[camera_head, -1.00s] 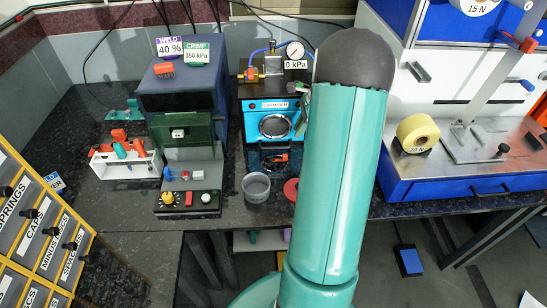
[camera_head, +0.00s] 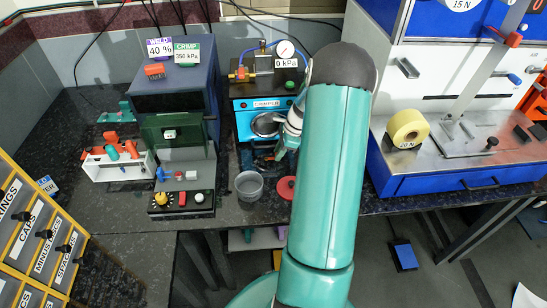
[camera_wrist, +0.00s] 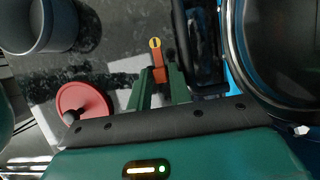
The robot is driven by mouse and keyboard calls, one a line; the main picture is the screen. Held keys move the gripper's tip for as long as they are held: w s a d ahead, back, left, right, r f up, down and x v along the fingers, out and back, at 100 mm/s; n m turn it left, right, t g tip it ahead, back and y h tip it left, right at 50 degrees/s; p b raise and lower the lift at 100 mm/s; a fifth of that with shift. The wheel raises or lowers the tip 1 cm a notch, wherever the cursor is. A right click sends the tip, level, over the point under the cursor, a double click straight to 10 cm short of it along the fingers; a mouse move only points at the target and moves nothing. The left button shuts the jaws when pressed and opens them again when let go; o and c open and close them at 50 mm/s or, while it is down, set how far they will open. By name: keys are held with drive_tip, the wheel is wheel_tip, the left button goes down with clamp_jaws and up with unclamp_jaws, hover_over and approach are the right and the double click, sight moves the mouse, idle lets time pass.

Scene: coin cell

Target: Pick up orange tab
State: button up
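The orange tab (camera_wrist: 160,66) shows in the wrist view, a narrow orange strip with a round yellow marked end. In the head view my gripper is low in front of the blue chamber box (camera_head: 240,108), mostly hidden behind my arm. The tab cannot be made out there.
A grey cup (camera_head: 249,186) and a red disc with a knob (camera_head: 286,188) stand near the bench's front edge. A dark chamber ring (camera_wrist: 285,55) is close on the right in the wrist view. The crimp and weld machine (camera_head: 175,95) stands to the left.

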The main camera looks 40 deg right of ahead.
clamp_jaws()
drive_tip(key=shift+r, duration=0.1)
drive_tip(key=shift+r, duration=0.6)
drive_tip(key=s+a+r, duration=0.6)
drive_tip(key=s+r, duration=0.5)
drive_tip(key=s, duration=0.1)
drive_tip(key=shift+s+a+r, duration=0.15)
drive_tip(key=shift+a+r, duration=0.1)
drive_tip(key=shift+r, duration=0.05)
